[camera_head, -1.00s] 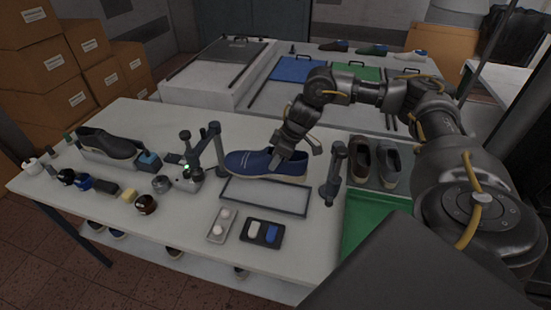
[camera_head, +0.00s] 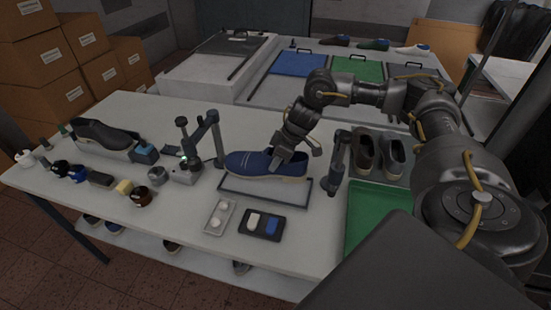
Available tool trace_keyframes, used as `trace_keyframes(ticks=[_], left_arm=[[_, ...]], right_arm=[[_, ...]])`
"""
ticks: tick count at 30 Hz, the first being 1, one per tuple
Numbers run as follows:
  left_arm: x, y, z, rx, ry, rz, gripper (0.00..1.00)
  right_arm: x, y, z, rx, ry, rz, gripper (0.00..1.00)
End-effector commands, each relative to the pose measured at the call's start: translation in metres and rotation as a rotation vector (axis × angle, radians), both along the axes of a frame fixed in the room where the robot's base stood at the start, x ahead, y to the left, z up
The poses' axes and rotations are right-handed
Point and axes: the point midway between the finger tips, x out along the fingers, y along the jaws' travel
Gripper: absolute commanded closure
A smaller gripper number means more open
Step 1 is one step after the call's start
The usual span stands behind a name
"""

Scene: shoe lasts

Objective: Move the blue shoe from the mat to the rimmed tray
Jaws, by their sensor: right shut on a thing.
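The blue shoe (camera_head: 245,161), with a pale sole, is over a shallow dark-rimmed tray (camera_head: 263,197) on the white table. It covers the back and middle of the tray; the front rim and right corner show. I cannot tell if its sole touches the tray floor. My right gripper (camera_head: 277,158) comes down from above and is shut on the blue shoe near its opening. The fingertips are partly hidden in the shoe. My left gripper is out of view.
Clamp-like stands rise left (camera_head: 216,140) and right (camera_head: 337,163) of the tray. A green tray (camera_head: 375,215) and a pair of shoes (camera_head: 393,158) lie to the right. A black shoe (camera_head: 104,136) stands far left. Small trays (camera_head: 260,224) lie in front.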

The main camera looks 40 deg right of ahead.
Motion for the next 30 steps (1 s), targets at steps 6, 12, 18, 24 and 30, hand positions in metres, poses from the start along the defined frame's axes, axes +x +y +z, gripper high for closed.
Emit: trace_keyframes(ticks=[6, 12, 18, 24, 30], left_arm=[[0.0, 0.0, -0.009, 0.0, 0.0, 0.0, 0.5], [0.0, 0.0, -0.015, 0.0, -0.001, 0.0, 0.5], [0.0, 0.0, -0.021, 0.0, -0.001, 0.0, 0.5], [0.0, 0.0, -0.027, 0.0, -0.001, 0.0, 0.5], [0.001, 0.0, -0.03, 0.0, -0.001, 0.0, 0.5]], right_arm=[[0.0, 0.0, -0.018, -0.007, -0.006, -0.003, 1.0], [0.0, 0.0, -0.032, -0.012, -0.012, -0.007, 1.0], [-0.001, 0.0, -0.047, -0.017, -0.015, -0.01, 1.0], [-0.001, 0.0, -0.06, -0.024, -0.02, -0.012, 1.0], [-0.001, 0.0, -0.068, -0.027, -0.025, -0.014, 1.0]])
